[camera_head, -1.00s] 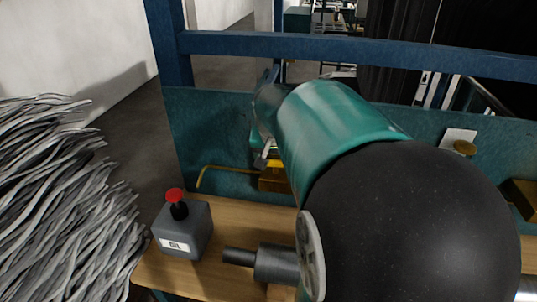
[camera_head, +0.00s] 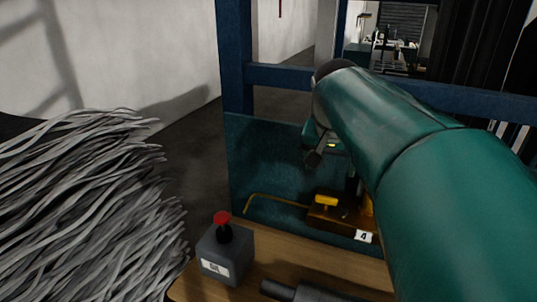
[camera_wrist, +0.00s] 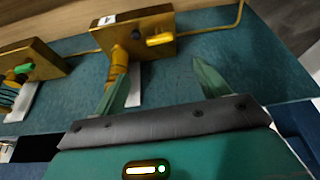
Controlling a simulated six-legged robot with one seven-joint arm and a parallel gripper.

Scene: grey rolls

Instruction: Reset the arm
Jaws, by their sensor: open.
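My green arm crosses the right half of the head view, and its far end is mostly hidden behind my own link. In the head view a brass block (camera_head: 335,215) with a label reading 4 is on the blue-green panel (camera_head: 275,165).
A large bundle of grey strands (camera_head: 90,205) fills the left. A blue frame post (camera_head: 235,60) rises behind the bench. A second brass block (camera_wrist: 30,68) shows in the wrist view.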

